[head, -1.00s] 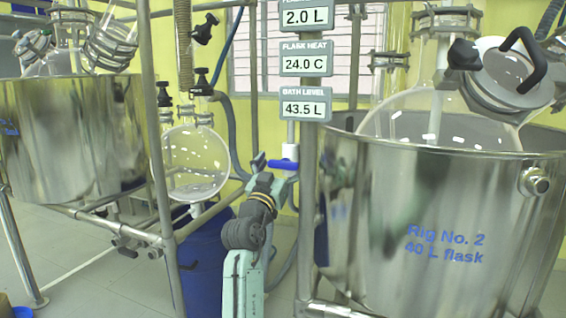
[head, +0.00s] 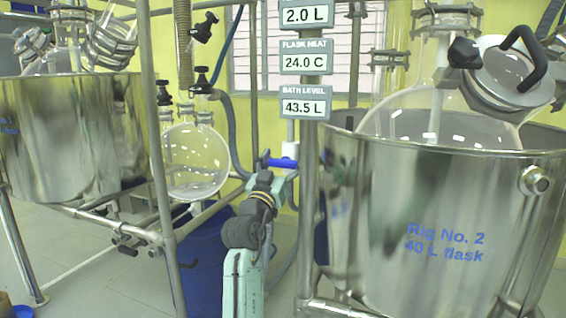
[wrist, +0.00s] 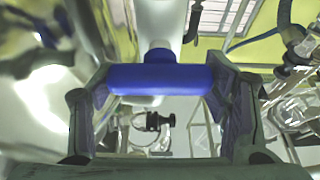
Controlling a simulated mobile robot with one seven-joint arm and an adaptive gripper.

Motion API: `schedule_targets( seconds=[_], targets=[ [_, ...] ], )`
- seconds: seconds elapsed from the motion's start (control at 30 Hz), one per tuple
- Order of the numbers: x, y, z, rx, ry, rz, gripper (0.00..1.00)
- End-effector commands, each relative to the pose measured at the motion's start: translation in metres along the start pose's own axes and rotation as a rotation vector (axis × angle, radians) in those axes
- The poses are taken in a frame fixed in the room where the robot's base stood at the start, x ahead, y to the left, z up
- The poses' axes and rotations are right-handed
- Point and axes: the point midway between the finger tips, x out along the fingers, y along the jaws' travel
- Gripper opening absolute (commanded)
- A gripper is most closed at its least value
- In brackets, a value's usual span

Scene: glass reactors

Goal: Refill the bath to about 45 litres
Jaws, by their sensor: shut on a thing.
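The bath (head: 440,220) is a large steel tub at the right, marked "Rig No. 2 40 L flask", with a glass flask (head: 440,120) inside. The bath level display (head: 304,107) reads 43.5 L. A blue valve handle (head: 283,163) sits on a white pipe just left of the tub's post. In the wrist view the blue handle (wrist: 160,79) lies crosswise between my two fingers. My gripper (wrist: 160,100) is shut on this handle, its fingers at the two ends. In the head view my arm partly hides the gripper.
A steel post (head: 308,200) stands close to the right of my arm. A round glass receiver (head: 192,163) hangs at the left above a blue bin (head: 200,265). Another steel tub (head: 65,135) stands far left.

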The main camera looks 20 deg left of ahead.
Motion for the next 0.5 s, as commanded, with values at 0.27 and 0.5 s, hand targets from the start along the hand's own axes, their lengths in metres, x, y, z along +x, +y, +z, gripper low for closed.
schedule_targets(
  seconds=[0.27, 0.5],
  targets=[
    [0.0017, 0.0008, -0.0026, -0.090, -0.001, -0.036, 0.41],
    [0.0023, 0.0000, -0.0038, -0.243, -0.002, -0.099, 0.41]
  ],
)
